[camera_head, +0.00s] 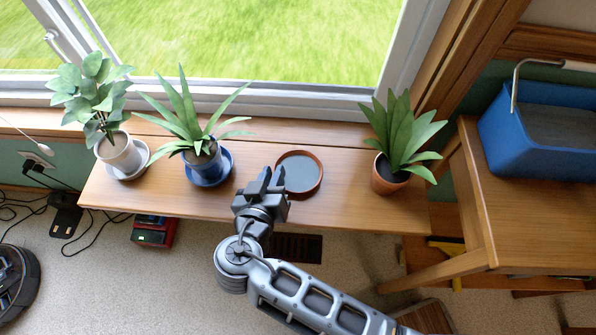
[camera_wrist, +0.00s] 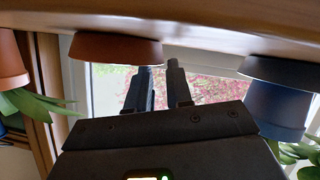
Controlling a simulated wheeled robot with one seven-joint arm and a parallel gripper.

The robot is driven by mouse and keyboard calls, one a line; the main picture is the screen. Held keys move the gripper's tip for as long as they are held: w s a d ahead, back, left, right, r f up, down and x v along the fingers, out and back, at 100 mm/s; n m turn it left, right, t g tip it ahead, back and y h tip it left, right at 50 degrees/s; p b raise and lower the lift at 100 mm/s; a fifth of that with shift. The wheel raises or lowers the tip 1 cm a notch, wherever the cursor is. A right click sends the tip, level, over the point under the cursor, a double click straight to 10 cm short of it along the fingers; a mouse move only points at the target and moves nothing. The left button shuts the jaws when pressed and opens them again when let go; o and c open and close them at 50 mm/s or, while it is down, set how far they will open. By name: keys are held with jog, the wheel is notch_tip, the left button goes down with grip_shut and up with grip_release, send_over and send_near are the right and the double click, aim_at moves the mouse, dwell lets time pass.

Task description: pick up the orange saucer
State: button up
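The orange saucer (camera_head: 302,173) lies flat on the wooden shelf below the window, between the blue pot and the terracotta pot. It looks empty, with a grey inside. My gripper (camera_head: 267,180) is just left of the saucer, over the shelf. In the wrist view, which is upside down, the gripper's two fingers (camera_wrist: 160,85) stand apart with nothing between them. There the saucer's reddish rim (camera_wrist: 115,48) shows near the fingertips. I cannot tell whether a fingertip touches it.
A blue pot (camera_head: 206,168) with a plant stands on a blue saucer to the left. A terracotta pot (camera_head: 388,177) with a plant stands to the right. A white pot (camera_head: 120,154) is at the far left. A blue bin (camera_head: 545,125) sits on the right-hand wooden stand.

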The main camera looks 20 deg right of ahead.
jog(key=shift+x, duration=1.4)
jog(key=shift+c, duration=0.2)
grip_shut()
